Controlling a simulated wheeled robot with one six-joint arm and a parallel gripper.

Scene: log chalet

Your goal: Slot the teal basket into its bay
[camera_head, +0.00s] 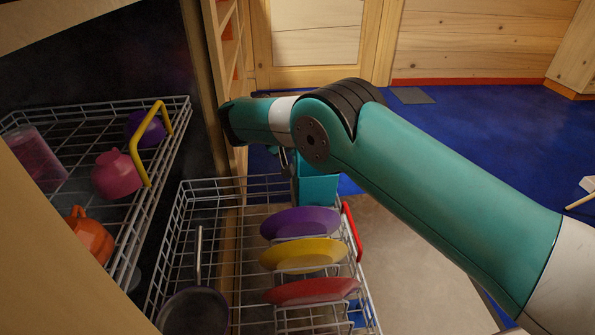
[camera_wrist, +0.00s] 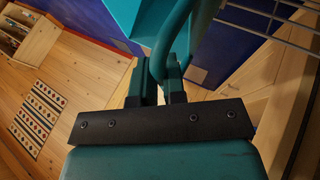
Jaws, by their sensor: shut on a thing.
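The teal basket (camera_head: 318,188) hangs at the back right corner of the lower rack, behind the purple plate. It is partly hidden by my arm and the rack. In the wrist view its teal wall (camera_wrist: 122,14) and curved handle (camera_wrist: 178,35) show at the top. My gripper (camera_wrist: 160,88) is shut on the handle. In the head view, my gripper is mostly hidden behind my wrist. The lower rack (camera_head: 215,186) is pulled out; its wires also show in the wrist view (camera_wrist: 275,20). I cannot tell whether the basket touches the rack, and no bay is clearly visible.
Purple (camera_head: 300,221), yellow (camera_head: 304,254) and red (camera_head: 312,291) plates stand in the lower rack, beside a dark pan (camera_head: 193,312). The upper rack (camera_head: 100,107), with a yellow handle (camera_head: 152,150), holds cups. Blue floor (camera_head: 480,150) lies open behind my arm.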

